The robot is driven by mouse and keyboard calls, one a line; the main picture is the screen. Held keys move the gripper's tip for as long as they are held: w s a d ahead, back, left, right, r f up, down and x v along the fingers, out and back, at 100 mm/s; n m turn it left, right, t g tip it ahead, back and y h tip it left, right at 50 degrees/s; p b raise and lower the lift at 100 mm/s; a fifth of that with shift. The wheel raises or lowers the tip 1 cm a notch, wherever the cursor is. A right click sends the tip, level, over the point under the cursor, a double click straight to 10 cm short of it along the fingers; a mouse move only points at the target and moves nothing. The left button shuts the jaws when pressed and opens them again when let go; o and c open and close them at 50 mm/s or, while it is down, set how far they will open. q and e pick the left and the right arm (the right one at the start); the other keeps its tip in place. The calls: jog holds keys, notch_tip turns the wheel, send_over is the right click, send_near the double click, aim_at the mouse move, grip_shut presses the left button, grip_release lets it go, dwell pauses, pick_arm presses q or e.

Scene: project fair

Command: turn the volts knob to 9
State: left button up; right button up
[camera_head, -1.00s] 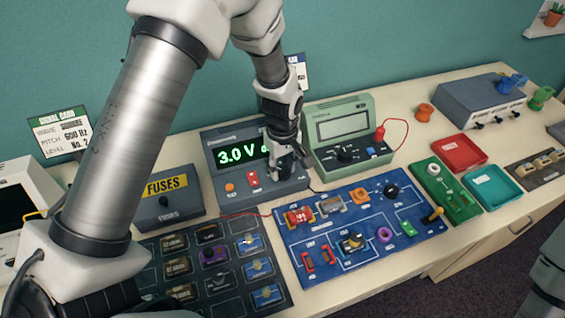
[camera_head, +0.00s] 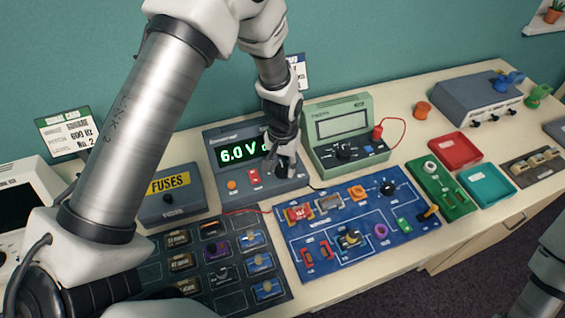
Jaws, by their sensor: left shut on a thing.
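The grey power supply (camera_head: 218,193) stands near the back of the table. Its green display (camera_head: 243,151) reads 6.0 V, with the right end of the display hidden behind my left arm. My left gripper (camera_head: 286,172) points down at the right side of the supply's front panel and is shut on the volts knob, which its fingers hide. My right gripper is not in view; only part of my right arm shows at the lower right edge.
A green meter (camera_head: 343,128) stands close to the right of the gripper. A fuses box (camera_head: 168,205) stands to the left. A blue circuit board (camera_head: 345,255) and a dark parts board (camera_head: 205,298) lie in front. Red (camera_head: 455,150) and teal (camera_head: 487,186) trays lie to the right.

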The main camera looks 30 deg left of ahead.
aim_at(283, 168)
pick_arm(q)
jog(key=m, duration=0.6)
jog(key=shift+s+f+p, duration=0.1)
jog(key=shift+s+p, duration=0.05)
jog(key=shift+p, duration=0.25)
jog(key=shift+m, duration=0.3)
jog(key=o, duration=1.1)
jog(key=shift+o, duration=0.2)
jog(key=shift+w, duration=0.2)
jog(key=shift+r, duration=0.25)
notch_tip(283, 168, up, 12)
jog(key=shift+f, duration=0.25)
